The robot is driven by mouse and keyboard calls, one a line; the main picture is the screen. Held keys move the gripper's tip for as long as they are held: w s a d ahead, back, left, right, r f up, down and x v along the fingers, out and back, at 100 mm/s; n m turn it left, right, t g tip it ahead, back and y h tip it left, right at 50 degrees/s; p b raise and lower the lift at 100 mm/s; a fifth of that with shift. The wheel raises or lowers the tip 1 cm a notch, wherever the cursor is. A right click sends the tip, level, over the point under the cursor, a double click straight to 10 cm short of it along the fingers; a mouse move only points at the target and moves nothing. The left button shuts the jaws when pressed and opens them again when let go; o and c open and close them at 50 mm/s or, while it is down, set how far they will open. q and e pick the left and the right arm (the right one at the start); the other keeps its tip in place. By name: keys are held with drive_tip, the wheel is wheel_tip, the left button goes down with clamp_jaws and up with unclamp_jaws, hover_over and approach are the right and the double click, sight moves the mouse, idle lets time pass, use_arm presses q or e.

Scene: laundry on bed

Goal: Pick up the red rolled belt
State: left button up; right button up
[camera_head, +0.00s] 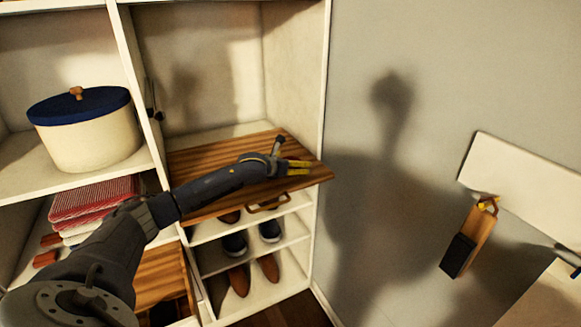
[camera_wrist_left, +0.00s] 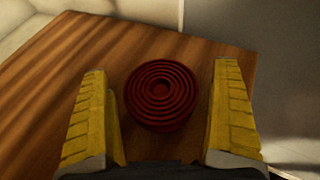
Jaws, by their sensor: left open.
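The red rolled belt (camera_wrist_left: 162,94) is a dark red coil of concentric rings lying flat on the striped wooden board (camera_wrist_left: 60,60). In the left wrist view it sits between the two yellow fingers of my left gripper, with a gap on each side. My left gripper (camera_head: 300,167) is open above the right part of the board (camera_head: 215,208) in the head view. The belt cannot be made out there, hidden by the gripper and arm. My right gripper is not in view.
A cream pot with a blue lid (camera_head: 85,135) stands on the left shelf, above red folded cloths (camera_head: 95,200). Shoes (camera_head: 238,280) fill the lower shelves. A cabinet side panel (camera_head: 298,75) rises behind the board. A wooden brush-like item (camera_head: 468,240) hangs at the right.

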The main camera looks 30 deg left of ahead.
use_arm(q)
drive_tip(key=shift+c, duration=0.6)
drive_tip(key=c, duration=1.3)
drive_tip(key=shift+r, duration=0.15)
